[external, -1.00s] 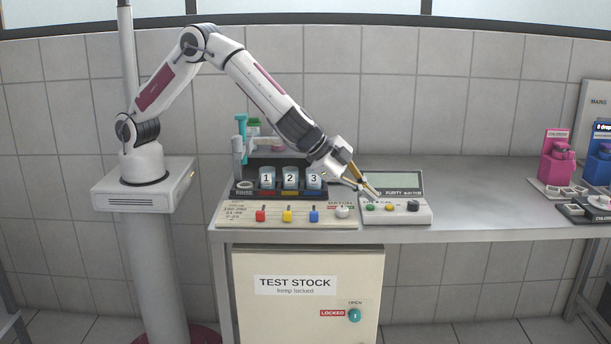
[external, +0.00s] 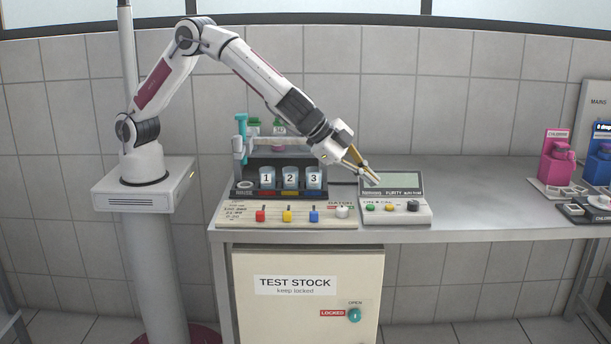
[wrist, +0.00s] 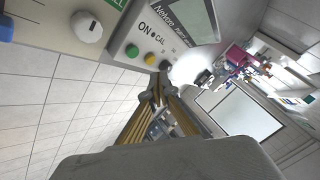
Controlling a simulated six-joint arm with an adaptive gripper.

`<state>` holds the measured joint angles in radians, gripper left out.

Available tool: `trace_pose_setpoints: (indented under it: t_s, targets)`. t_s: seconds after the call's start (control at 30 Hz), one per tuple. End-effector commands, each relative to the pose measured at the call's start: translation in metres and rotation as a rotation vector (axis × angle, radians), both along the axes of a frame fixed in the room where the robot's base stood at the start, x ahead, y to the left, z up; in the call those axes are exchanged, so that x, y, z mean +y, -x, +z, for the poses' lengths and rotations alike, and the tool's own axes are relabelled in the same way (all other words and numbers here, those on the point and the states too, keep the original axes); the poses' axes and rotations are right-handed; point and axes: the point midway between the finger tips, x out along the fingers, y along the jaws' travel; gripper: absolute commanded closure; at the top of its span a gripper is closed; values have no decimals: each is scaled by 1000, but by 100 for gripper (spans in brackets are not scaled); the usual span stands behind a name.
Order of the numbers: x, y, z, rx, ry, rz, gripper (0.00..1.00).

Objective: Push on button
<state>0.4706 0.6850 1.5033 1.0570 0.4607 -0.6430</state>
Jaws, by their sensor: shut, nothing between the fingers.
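The purity meter (external: 424,213) stands on the bench with a screen at its back. Its green button (external: 369,208) sits at the left of its front panel, by the printed word ON. In the wrist view the green button (wrist: 132,51) shows clear of the fingers, beside a yellow button (wrist: 151,58). My gripper (external: 371,177) is shut and empty. Its fingertips are above the panel, in front of the left part of the screen, apart from the buttons. In the wrist view my gripper (wrist: 156,92) points toward the meter.
A dark knob (external: 413,206) is on the meter's right. Left of it is a rack with three numbered beakers (external: 290,177) and a panel (external: 335,225) with coloured sliders and a white knob (external: 342,212). The bench (external: 480,205) right of the meter is clear.

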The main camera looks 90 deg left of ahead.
Motion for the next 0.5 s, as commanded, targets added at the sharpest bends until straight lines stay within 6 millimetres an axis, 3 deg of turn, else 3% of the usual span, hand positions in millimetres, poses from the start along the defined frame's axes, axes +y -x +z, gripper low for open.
trace_pose_setpoints:
  t_s: [0.2, 0.5]
  targets:
    - [0, 0, 14, -1, 1, 1, 100]
    - [0, 0, 17, 0, 0, 0, 100]
